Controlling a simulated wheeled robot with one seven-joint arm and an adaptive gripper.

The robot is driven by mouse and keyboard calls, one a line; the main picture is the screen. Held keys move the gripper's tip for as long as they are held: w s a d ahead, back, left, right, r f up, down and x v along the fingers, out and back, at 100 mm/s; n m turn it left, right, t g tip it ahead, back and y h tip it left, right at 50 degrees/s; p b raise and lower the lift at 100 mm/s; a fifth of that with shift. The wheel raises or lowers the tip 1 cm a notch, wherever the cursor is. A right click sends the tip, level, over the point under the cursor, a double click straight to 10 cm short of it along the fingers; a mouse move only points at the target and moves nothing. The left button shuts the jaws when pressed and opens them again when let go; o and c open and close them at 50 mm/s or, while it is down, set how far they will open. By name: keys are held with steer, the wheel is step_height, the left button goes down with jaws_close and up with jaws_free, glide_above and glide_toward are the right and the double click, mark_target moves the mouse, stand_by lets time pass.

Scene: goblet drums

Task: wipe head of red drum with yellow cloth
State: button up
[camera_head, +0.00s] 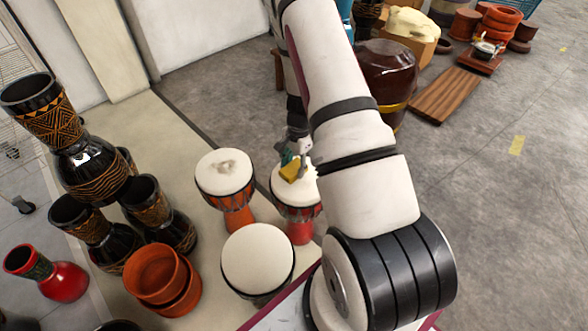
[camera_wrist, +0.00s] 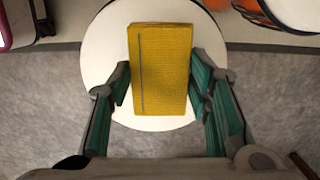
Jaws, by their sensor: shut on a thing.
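The red drum (camera_head: 300,230) stands upright on the pale floor strip, with a red foot and a white head. Its head (camera_wrist: 100,65) fills the upper middle of the wrist view as a white disc; my arm hides part of it in the head view. My gripper (camera_wrist: 160,85) is shut on the folded yellow cloth (camera_wrist: 160,60), which also shows in the head view (camera_head: 292,170). The cloth is over the middle of the head, and I cannot tell whether it touches. The cloth and gripper cover part of the head, and no mark shows on the visible part.
An orange drum (camera_head: 239,218) with a grey smudge on its head stands close on the left. A white-headed drum (camera_head: 257,260) stands in front. Black carved drums (camera_head: 85,165) and terracotta pots (camera_head: 158,275) crowd the left. A brown drum (camera_head: 388,70) stands behind my arm.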

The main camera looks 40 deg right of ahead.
steer(key=shift+s+r+p, duration=0.1)
steer(key=shift+r+p, duration=1.45)
steer(key=shift+r, duration=1)
